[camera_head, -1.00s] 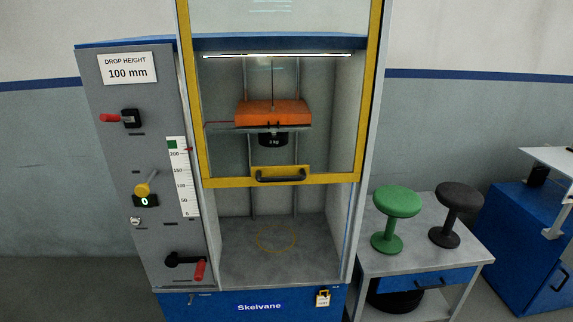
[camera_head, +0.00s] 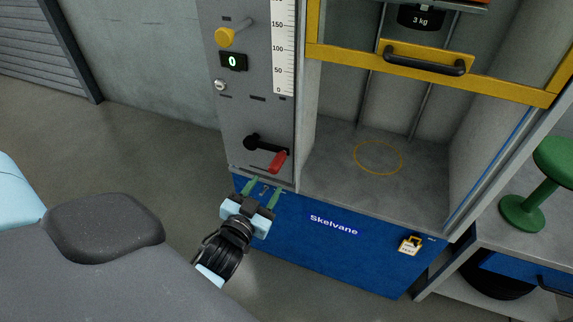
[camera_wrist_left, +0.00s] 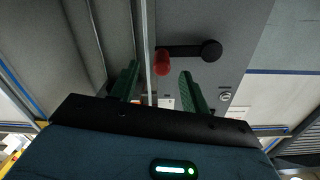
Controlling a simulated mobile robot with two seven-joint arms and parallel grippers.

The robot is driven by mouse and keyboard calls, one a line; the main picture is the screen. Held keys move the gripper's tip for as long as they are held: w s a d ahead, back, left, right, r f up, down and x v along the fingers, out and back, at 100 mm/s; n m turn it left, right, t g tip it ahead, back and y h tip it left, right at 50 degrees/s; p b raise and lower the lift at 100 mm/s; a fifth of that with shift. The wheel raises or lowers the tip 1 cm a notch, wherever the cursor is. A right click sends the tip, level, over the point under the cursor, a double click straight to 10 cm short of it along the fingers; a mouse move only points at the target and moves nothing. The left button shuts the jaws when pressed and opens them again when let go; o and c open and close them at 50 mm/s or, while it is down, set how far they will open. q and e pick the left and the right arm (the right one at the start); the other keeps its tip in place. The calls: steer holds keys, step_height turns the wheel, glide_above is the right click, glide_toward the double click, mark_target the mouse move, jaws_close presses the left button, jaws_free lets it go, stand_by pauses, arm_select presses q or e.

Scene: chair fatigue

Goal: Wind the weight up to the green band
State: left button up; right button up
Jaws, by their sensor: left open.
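The winding crank (camera_head: 265,146) is on the lower grey panel, a black arm with a red handle (camera_head: 278,161) at its right end. My left gripper (camera_head: 263,188) is open and empty, just below the red handle, its green fingers pointing toward it. In the left wrist view the red handle (camera_wrist_left: 162,63) shows between and beyond the fingertips, and the crank hub (camera_wrist_left: 211,50) lies to the right. The black 3 kg weight (camera_head: 421,18) hangs behind the yellow-framed door. The white scale (camera_head: 284,50) shows only its lower part; the green band is out of view.
A yellow knob (camera_head: 225,37) and a display (camera_head: 233,62) reading 0 are above the crank. The yellow door frame (camera_head: 340,54) has a black handle (camera_head: 425,58). The floor left is clear.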

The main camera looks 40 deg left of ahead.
mark_target(277, 164)
arm_select(q)
steer(key=shift+w+a+r, duration=0.2)
steer(key=shift+w+r, duration=0.35)
steer(key=x, duration=0.7)
steer(key=shift+w+a, duration=0.1)
steer(key=shift+w, duration=0.15)
jaws_close()
